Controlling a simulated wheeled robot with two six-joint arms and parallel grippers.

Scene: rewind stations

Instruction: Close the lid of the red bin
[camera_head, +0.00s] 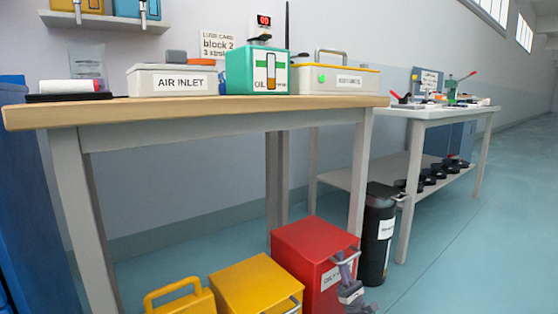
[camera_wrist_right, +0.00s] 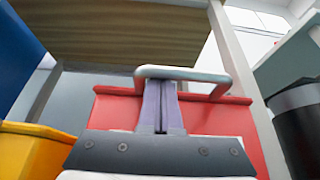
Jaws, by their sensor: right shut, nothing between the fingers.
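The red bin (camera_head: 310,243) stands on the floor under the wooden table's right end, with a white label on its front. Its lid lies about level on top in the head view; I cannot tell whether a small gap is left. A grey bar handle (camera_wrist_right: 185,73) sticks out from the lid's front edge. My right gripper (camera_head: 345,270) is shut and empty in front of the bin, at the handle. In the right wrist view its fingertips (camera_wrist_right: 160,84) are close to the handle bar; contact is unclear. My left gripper is not in view.
A yellow bin (camera_head: 255,285) stands left of the red bin, with a smaller yellow container (camera_head: 182,302) beyond it. A black cylinder (camera_head: 378,235) stands to the right. The wooden table (camera_head: 200,108) overhangs the bins. Floor (camera_head: 460,240) at the right is clear.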

